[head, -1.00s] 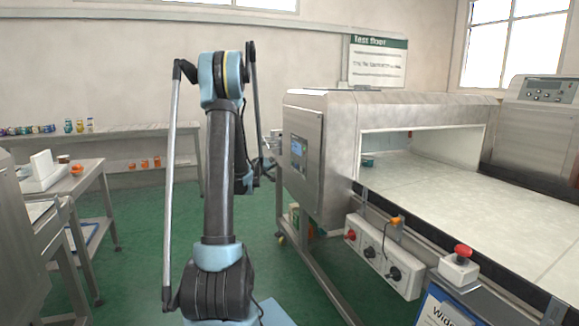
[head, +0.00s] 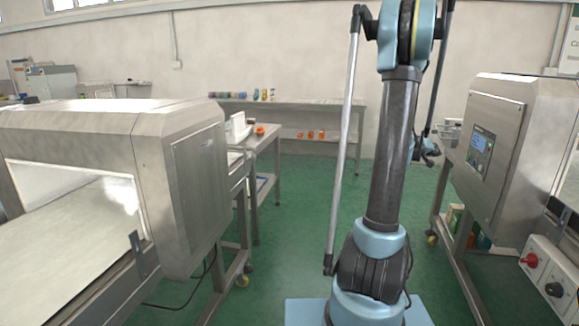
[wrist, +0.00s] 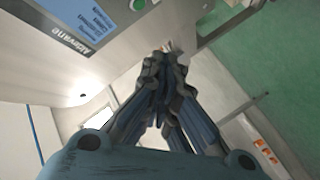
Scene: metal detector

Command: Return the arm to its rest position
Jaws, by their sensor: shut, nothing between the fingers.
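My arm (head: 390,150) stands upright right of centre in the head view, its top cut off by the upper edge. Its far end shows only partly, as a dark shape behind the upright link, close to the right-hand machine in the picture. In the wrist view my gripper (wrist: 166,50) has its fingers drawn together at the tips, with nothing between them.
A metal detector (head: 190,190) with a conveyor (head: 75,235) stands at left. Another machine (head: 500,150) with a screen is at right. A shelf table (head: 300,103) with small jars stands against the back wall. Green floor (head: 290,240) is open between the machines.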

